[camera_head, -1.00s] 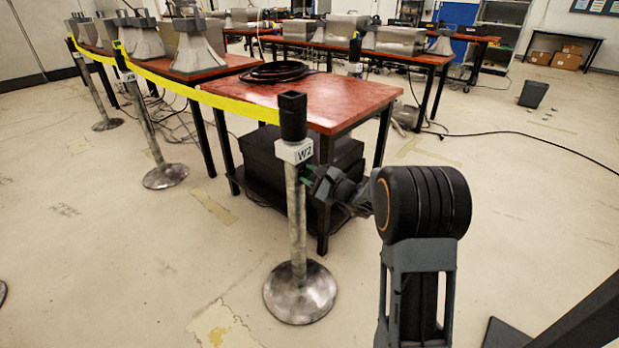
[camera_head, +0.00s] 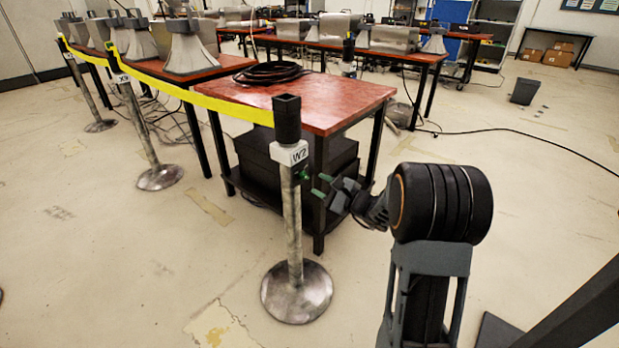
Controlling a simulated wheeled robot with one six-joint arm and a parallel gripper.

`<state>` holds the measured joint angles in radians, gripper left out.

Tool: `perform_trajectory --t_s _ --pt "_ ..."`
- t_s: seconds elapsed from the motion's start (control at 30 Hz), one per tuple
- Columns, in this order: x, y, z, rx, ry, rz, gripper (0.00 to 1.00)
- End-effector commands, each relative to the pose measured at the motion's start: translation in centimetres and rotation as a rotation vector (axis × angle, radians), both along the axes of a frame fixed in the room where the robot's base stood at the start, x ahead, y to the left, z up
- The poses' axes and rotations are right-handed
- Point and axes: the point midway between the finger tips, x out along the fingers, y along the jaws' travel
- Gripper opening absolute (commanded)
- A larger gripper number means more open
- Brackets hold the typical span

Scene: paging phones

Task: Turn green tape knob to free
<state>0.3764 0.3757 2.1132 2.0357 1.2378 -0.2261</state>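The green tape knob (camera_head: 304,176) is a small green piece on the right side of the stanchion post (camera_head: 291,215), just below its white W2 label. The way the knob is turned is too small to tell. My gripper (camera_head: 321,185) has green fingertips and is just right of the knob, apart from it. Its two fingertips are spread with a gap between them, and nothing shows in the gap. The yellow tape (camera_head: 225,104) runs from the post's black head (camera_head: 287,118) leftward to the post labelled X9 (camera_head: 138,125).
A red-topped table (camera_head: 330,104) with a coil of black cable (camera_head: 268,74) stands right behind the post; black boxes (camera_head: 262,160) sit on its lower shelf. The post's round metal base (camera_head: 296,292) rests on the floor. Open floor lies to the right.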

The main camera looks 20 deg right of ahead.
Motion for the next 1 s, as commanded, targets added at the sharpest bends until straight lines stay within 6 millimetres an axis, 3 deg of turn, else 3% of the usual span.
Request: perform_trajectory --t_s 0.2,0.4,1.0 --pt "-3.3 -2.5 0.2 0.001 0.002 -0.004 0.38" --pt "-5.2 -3.8 0.0 0.0 0.002 -0.003 0.38" --pt "-5.9 -4.3 0.0 0.0 0.001 -0.001 0.38"
